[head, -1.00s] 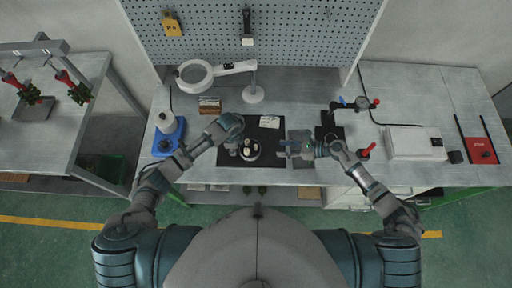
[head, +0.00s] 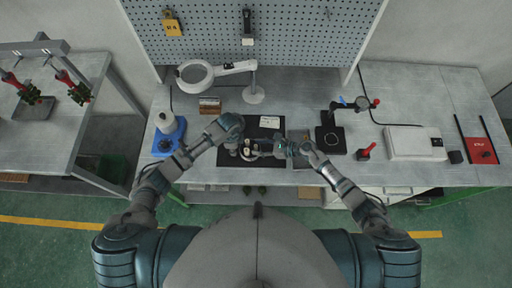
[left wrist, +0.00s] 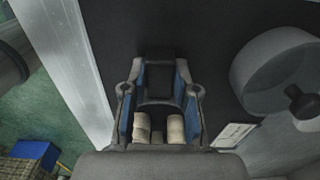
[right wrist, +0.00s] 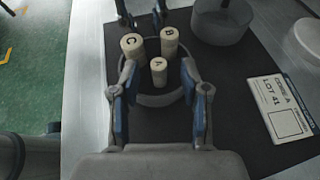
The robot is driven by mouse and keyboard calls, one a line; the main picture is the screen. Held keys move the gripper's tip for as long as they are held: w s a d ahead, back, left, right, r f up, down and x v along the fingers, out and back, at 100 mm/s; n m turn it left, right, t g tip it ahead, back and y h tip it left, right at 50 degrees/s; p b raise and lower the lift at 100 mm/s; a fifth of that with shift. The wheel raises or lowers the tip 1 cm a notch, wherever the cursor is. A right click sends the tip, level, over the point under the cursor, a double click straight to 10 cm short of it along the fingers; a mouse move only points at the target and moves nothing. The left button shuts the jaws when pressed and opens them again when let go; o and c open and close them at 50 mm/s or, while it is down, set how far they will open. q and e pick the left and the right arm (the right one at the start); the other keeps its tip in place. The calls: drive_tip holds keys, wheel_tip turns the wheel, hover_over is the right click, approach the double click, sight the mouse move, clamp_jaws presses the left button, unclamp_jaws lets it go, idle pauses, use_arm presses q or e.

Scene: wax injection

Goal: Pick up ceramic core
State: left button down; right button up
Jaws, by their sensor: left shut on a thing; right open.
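Three beige cylindrical cores stand in a round grey cup (right wrist: 150,98): core A (right wrist: 159,72), core B (right wrist: 169,43) and core C (right wrist: 132,45). My left gripper (head: 238,148) appears shut on the cup; its dark fingers (right wrist: 144,16) show at the cup's far side in the right wrist view. In the head view, arms partly hide the cup.
A black mat (right wrist: 225,95) lies under the cup. A label card (right wrist: 279,107) and a second round grey container (right wrist: 222,22) are close by. A magnifier lamp (head: 254,94), a blue-based bottle (head: 168,134) and a black stand (head: 331,141) are around the mat.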

use_arm(q)
drive_tip(key=shift+a, duration=0.1)
use_arm(e)
drive_tip(key=shift+w+a+f, duration=0.1)
drive_tip(key=shift+a, duration=0.15)
clamp_jaws()
wheel_tip(320, 180, up, 10)
idle(0.5)
use_arm(q)
drive_tip(key=c, duration=0.8)
unclamp_jaws()
